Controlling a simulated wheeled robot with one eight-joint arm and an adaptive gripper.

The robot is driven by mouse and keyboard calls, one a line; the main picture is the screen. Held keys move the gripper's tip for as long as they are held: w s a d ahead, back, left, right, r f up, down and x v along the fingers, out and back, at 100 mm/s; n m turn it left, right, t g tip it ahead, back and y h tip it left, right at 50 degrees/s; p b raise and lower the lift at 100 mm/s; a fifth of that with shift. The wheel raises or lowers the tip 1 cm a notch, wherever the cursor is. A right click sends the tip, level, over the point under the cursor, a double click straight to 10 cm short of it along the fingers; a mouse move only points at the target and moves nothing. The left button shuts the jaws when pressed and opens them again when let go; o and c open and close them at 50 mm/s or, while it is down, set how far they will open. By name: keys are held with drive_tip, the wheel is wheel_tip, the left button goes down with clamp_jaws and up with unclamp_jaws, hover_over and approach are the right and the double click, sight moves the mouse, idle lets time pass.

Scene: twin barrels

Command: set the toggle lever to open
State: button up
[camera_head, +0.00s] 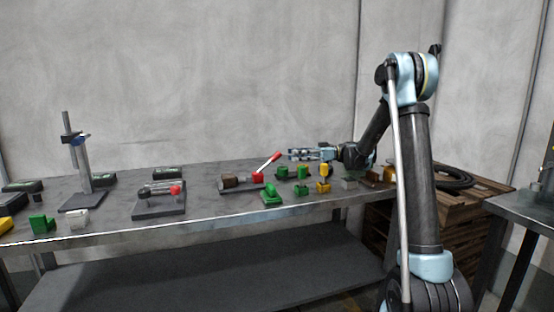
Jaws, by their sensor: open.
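I cannot tell whether the fingertips touch the handle. A second device with a grey bar and a red knob (175,189) sits on a dark plate further left, its bar lying flat.
Several green and yellow blocks (270,193) stand right of and in front of the lever. A tall metal stand (83,155) is at the left. A wooden crate (455,207) with a coiled black hose is at the right. The table between the two devices is clear.

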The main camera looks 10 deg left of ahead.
sight(276, 156)
drive_tip(key=x, duration=0.8)
drive_tip(key=shift+s+a, duration=0.1)
drive_tip(key=shift+a, duration=0.1)
clamp_jaws()
